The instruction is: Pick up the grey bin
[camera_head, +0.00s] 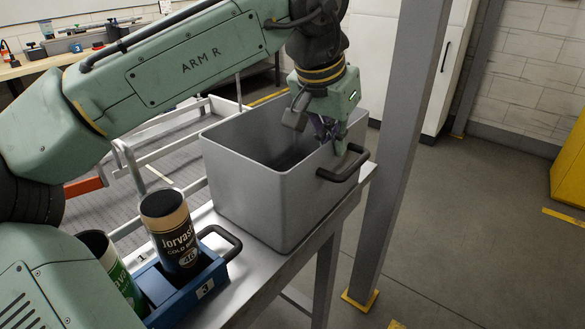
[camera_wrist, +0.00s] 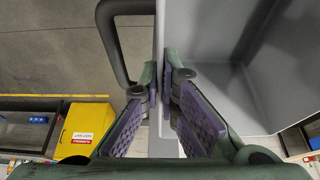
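The grey bin (camera_head: 245,190) is a deep, open-topped box with a black handle (camera_head: 344,163) on its right wall. It stands upright on the metal bench and looks empty where I can see inside. My gripper (camera_head: 327,139) is at the top of that right wall, beside the handle. In the wrist view, the fingers of my gripper (camera_wrist: 161,82) straddle the wall of the bin (camera_wrist: 205,32), one inside and one outside. Their tips look closed against it. The handle (camera_wrist: 112,45) is left of the fingers, not between them. The fingertips are partly hidden in the head view.
A blue carrier numbered 3 (camera_head: 205,288) with a dark can (camera_head: 172,232) and a green can (camera_head: 122,278) stands on the bench, left of the bin. A grey post (camera_head: 395,150) rises close to the right. A yellow object (camera_head: 570,170) is at the far right. Open floor lies between.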

